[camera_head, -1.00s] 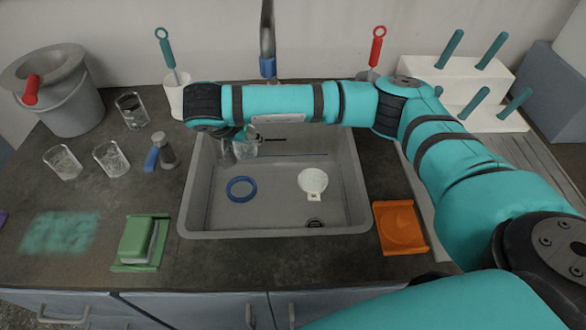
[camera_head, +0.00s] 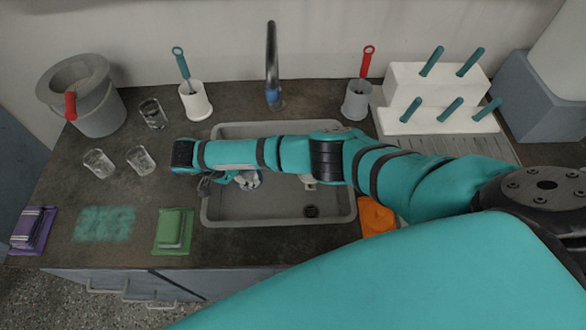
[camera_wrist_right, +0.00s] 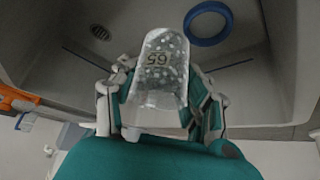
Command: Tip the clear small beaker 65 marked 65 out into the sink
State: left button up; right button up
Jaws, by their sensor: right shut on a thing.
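The clear small beaker 65 (camera_wrist_right: 160,72), with white specks and a 65 label, is between the fingers of my right gripper (camera_wrist_right: 160,108) in the right wrist view. The gripper is shut on it. In the head view the beaker (camera_head: 249,180) shows just past my right gripper (camera_head: 222,184), over the left part of the grey sink (camera_head: 290,212). My forearm covers part of both. The beaker looks tilted; whether anything is left inside I cannot tell. My left gripper is not in view.
Two glass beakers (camera_head: 140,160) and a third (camera_head: 152,113) stand at left, near a grey bucket (camera_head: 95,110).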

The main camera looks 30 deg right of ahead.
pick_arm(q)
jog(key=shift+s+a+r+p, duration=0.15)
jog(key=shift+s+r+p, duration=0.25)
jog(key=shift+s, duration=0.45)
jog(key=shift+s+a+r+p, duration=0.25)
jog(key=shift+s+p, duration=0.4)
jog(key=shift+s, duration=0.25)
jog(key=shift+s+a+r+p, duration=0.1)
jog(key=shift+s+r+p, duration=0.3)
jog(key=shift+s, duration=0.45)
pick_arm(e)
jog(key=shift+m+g, duration=0.5)
jog(key=shift+m, duration=0.4)
jog(key=shift+s+a+f, duration=0.1)
jog(key=shift+s+a, duration=0.1)
jog(key=shift+s, duration=0.55)
jog(key=shift+s+a+f, duration=0.1)
jog(key=shift+s+a, duration=0.1)
jog(key=shift+s, duration=0.5)
jog(key=shift+s+a+f, duration=0.1)
jog(key=shift+s+a, duration=0.1)
jog(key=shift+s, duration=0.55)
pick_arm(q)
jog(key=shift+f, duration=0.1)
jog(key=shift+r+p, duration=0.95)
jog(key=shift+p, duration=0.1)
pick_arm(e)
jog(key=shift+s+d+r+y, duration=0.1)
jog(key=shift+d+r+y, duration=0.1)
jog(key=shift+d+y, duration=0.15)
